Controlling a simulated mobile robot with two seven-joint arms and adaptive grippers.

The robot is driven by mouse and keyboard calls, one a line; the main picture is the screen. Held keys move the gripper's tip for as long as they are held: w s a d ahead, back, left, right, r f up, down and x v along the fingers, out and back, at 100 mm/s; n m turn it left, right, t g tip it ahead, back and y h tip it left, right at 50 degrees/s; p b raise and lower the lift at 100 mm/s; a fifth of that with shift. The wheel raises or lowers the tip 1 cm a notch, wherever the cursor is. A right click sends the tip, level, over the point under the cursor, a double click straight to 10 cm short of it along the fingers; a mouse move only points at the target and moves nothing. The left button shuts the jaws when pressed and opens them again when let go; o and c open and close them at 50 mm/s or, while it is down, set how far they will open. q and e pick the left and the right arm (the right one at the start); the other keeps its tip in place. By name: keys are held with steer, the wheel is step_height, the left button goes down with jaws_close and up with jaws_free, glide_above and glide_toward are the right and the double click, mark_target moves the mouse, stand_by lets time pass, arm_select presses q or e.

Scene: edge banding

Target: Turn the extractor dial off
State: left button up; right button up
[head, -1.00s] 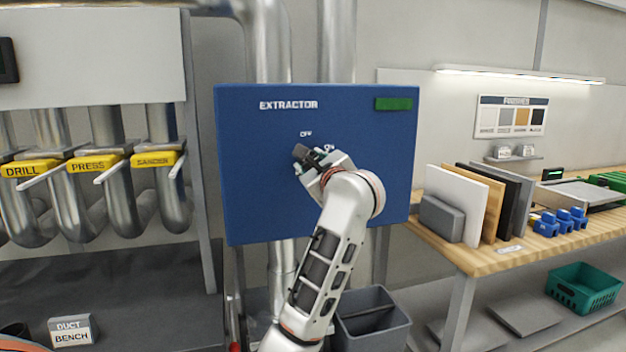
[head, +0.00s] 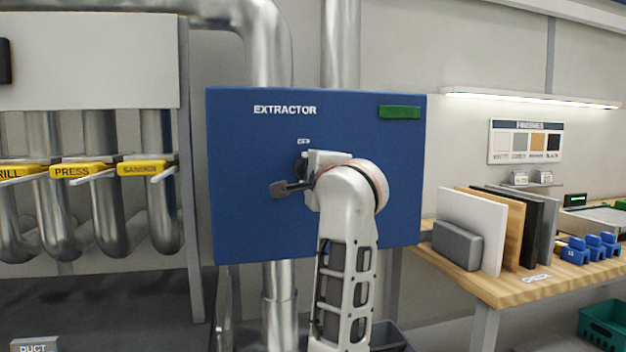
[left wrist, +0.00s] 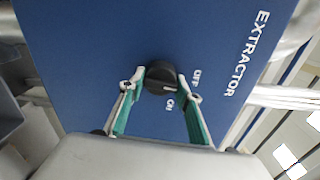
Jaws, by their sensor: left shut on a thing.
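The blue extractor panel (head: 250,215) fills the middle of the head view, with a green strip at its top right. Its black dial (left wrist: 160,76) shows in the left wrist view beside the OFF and ON labels. My left gripper (head: 305,180) is at the panel, just below the OFF label, and hides most of the dial and the ON label in the head view. Its two teal-padded fingers are shut on the dial from opposite sides. My right gripper is not in view.
Ducts with yellow-labelled gates (head: 85,171) stand at the left. A wooden bench (head: 490,285) at the right holds upright boards (head: 472,228), a grey block and blue items. A grey bin (head: 388,336) sits low behind my arm.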

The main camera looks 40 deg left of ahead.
arm_select(q)
steer(key=shift+w+f+n, duration=0.1)
steer(key=shift+f+n, duration=0.2)
steer(key=shift+r+n+b, duration=0.15)
steer(key=shift+n+b, duration=0.15)
steer(key=shift+n, duration=0.1)
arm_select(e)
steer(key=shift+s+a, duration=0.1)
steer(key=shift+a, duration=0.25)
arm_select(q)
steer(key=shift+r, duration=0.1)
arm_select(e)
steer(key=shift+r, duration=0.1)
arm_select(q)
steer(key=o, duration=1.1)
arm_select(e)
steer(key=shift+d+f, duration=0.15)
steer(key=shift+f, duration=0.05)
